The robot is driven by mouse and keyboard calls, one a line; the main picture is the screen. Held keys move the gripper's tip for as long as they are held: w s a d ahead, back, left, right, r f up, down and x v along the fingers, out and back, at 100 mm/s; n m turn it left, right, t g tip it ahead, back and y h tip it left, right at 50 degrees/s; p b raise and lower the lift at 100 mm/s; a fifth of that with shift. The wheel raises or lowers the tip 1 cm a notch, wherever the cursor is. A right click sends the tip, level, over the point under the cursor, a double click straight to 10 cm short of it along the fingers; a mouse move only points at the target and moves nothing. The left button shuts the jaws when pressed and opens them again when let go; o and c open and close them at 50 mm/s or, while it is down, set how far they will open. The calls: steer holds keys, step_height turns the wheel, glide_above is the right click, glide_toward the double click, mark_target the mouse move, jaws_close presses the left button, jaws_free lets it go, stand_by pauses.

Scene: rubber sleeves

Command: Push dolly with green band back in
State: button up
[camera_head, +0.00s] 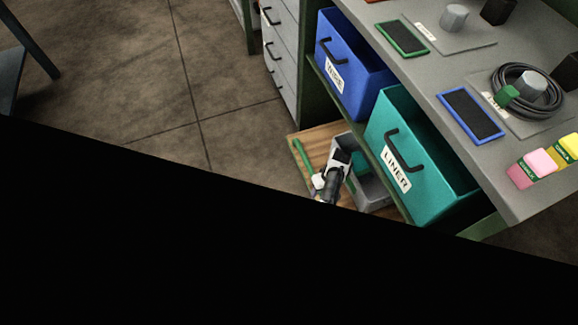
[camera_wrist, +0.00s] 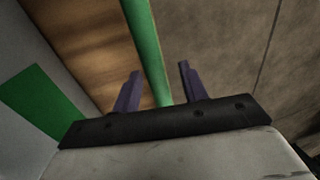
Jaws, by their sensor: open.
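The dolly is a low wooden board (camera_head: 318,141) with a green bar (camera_head: 303,157) along its left edge, sticking out from under the workbench. A grey bin (camera_head: 373,191) with a green band stands on it. In the wrist view the wood (camera_wrist: 95,35), the green bar (camera_wrist: 146,45) and the green band (camera_wrist: 40,102) on the bin's grey side show close up. My gripper (camera_head: 318,183) is low at the bar's near end. In the wrist view my gripper (camera_wrist: 158,82) is open, its fingers on either side of the bar; contact cannot be told.
A blue bin (camera_head: 350,75) and a teal LINER bin (camera_head: 430,170) stick out from the shelf above the dolly. The grey workbench top (camera_head: 440,70) overhangs them. Grey drawers (camera_head: 284,75) stand behind. Floor (camera_head: 150,100) to the left is clear. Black covers the lower head view.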

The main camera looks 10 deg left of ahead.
steer(key=s+a+r+p, duration=0.1)
steer(key=s+a+p, duration=0.4)
steer(key=s+a, duration=0.5)
steer(key=w+a+r+p, duration=0.1)
steer(key=w+r, duration=0.2)
steer(key=r, duration=0.4)
steer(key=w+r+t, duration=0.1)
steer(key=w+r, duration=0.2)
steer(key=r, duration=0.4)
steer(key=shift+w+a+r+p, duration=0.35)
steer(key=shift+w, duration=0.05)
